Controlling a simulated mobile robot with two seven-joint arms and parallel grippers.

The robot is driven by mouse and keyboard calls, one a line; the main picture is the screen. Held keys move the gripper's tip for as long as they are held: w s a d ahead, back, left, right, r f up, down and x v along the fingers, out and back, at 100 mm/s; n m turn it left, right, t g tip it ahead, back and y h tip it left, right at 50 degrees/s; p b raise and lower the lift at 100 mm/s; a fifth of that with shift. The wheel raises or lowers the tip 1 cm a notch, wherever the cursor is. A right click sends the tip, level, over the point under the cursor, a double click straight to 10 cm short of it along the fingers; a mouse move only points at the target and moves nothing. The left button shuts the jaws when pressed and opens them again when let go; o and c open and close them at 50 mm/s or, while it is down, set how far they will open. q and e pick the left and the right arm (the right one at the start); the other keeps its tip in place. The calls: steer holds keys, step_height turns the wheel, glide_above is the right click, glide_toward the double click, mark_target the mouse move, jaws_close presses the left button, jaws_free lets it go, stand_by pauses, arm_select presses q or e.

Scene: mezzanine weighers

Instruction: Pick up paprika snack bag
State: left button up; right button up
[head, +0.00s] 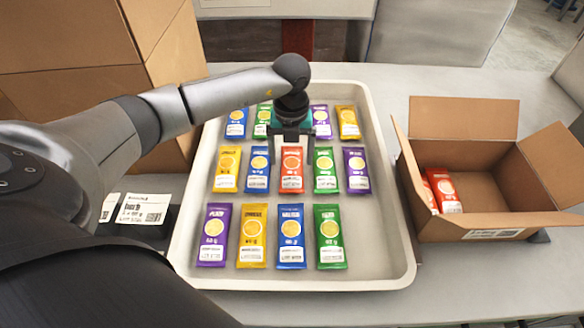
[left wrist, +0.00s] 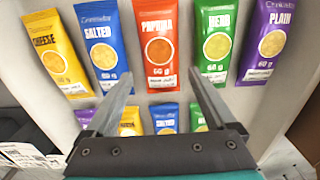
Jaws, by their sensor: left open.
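The paprika snack bag (head: 291,170) is red-orange with a yellow-orange disc and lies flat in the middle row of the tray, between a blue salted bag (head: 257,169) and a green herb bag (head: 326,170). In the left wrist view the paprika bag (left wrist: 158,45) lies just beyond the fingertips, its label readable. My left gripper (head: 291,158) is over the tray above this bag, its fingers apart with nothing between them; the same open fingers (left wrist: 160,85) show in the left wrist view. My right gripper is in neither view.
The light tray (head: 403,265) holds several other bags in rows, purple, yellow, blue and green. An open cardboard box (head: 500,190) at the right holds red bags (head: 445,190). Large cartons (head: 70,40) stand at the left behind my arm. A label device (head: 140,212) sits left of the tray.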

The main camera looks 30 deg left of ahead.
mark_target(292, 171)
arm_select(q)
steer(key=f, duration=0.5)
steer(key=shift+s+d+f, duration=0.2)
steer(key=shift+d+f, duration=0.05)
steer(key=shift+f, duration=0.05)
steer(key=c, duration=1.1)
steer(key=shift+r, duration=0.15)
